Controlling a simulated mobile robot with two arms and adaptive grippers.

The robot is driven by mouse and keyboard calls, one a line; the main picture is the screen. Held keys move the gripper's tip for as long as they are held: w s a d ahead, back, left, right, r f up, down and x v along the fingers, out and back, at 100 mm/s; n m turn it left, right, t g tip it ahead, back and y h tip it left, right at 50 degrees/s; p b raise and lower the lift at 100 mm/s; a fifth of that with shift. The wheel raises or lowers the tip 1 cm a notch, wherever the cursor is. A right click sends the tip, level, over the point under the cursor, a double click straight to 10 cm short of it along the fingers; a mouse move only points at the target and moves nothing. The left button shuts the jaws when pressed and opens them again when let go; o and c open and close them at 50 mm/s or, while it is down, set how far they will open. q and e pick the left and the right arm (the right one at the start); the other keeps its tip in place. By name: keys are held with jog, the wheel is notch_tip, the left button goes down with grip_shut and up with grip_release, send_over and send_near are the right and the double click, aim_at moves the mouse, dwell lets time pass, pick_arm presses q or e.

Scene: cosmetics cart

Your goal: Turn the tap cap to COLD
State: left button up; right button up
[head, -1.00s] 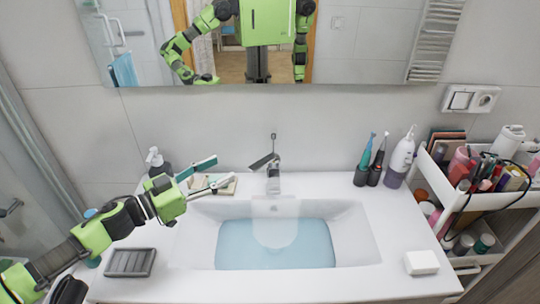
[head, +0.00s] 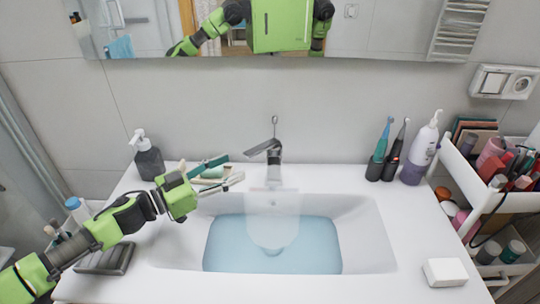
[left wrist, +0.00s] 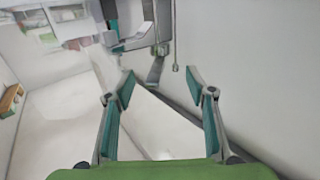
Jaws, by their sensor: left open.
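The chrome tap (head: 273,160) stands at the back middle of the sink, with its flat lever cap (head: 264,147) on top, tilted up toward the left. Any COLD mark is too small to read. A pale sheet of water runs from the tap into the basin. My left gripper (head: 235,170) is open and empty, left of the tap and apart from it, with its fingers toward it. In the left wrist view, the lever cap (left wrist: 155,70) shows beyond the gap between the open fingers (left wrist: 162,92). My right gripper is not in view.
A dark soap bottle (head: 148,158) stands behind my left arm. A soap dish (head: 105,260) lies at the front left. Electric toothbrushes (head: 385,155) and a lilac bottle (head: 421,150) stand right of the tap. A cosmetics cart (head: 495,200) is at the right. The basin (head: 365,230) holds bluish water.

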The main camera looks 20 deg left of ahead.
aim_at(271, 149)
pick_arm(q)
jog(key=p+x, duration=0.3)
jog(key=x, duration=1)
jog(key=shift+r, duration=0.1)
jog(key=shift+w+d, duration=0.25)
jog(key=shift+w, duration=0.15)
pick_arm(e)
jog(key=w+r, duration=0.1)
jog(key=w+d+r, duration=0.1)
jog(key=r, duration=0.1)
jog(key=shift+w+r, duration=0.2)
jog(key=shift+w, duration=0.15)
